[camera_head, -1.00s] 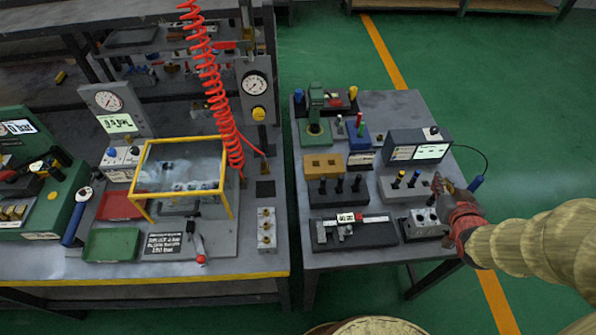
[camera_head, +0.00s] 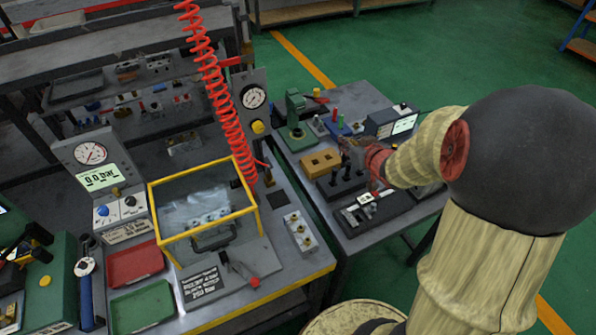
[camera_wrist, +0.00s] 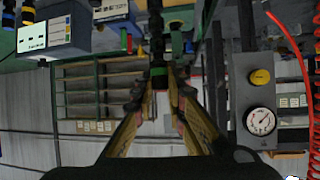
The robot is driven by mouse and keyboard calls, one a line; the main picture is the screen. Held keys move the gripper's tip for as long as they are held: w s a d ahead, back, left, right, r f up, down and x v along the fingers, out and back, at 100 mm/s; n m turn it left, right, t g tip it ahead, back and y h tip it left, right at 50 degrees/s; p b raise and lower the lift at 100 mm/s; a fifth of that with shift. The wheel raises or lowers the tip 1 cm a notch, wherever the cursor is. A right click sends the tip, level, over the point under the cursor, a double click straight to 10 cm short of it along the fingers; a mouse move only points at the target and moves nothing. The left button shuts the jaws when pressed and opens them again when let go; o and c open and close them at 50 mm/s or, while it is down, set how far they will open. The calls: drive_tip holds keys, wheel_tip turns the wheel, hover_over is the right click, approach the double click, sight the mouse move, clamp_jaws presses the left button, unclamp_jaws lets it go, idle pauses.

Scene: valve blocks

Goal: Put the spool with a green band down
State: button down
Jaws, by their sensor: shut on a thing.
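The spool with a green band (camera_wrist: 158,48) is dark and slender. In the wrist view it stands upright in the picture between the fingertips, with the green band close to them. My gripper (camera_wrist: 160,92) is shut on it. In the head view my gripper (camera_head: 352,152) is above the middle of the right bench, near the tan block and a dark holder with black pins. The spool cannot be made out there, and my arm covers part of the bench.
A tan block (camera_head: 320,163) and a dark pin holder (camera_head: 341,185) sit close by. A display box (camera_head: 392,122) stands behind. A gauge panel (camera_head: 254,97) and red coiled hose (camera_head: 222,98) rise at the left.

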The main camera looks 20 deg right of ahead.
drive_tip(key=w+a+f+b, duration=0.3)
drive_tip(key=w+f+b, duration=0.5)
drive_tip(key=w+f, duration=0.5)
drive_tip(key=shift+w+b, duration=0.25)
drive_tip(key=shift+b, duration=0.05)
drive_tip(key=shift+f, duration=0.2)
drive_tip(key=c, duration=1.8)
unclamp_jaws()
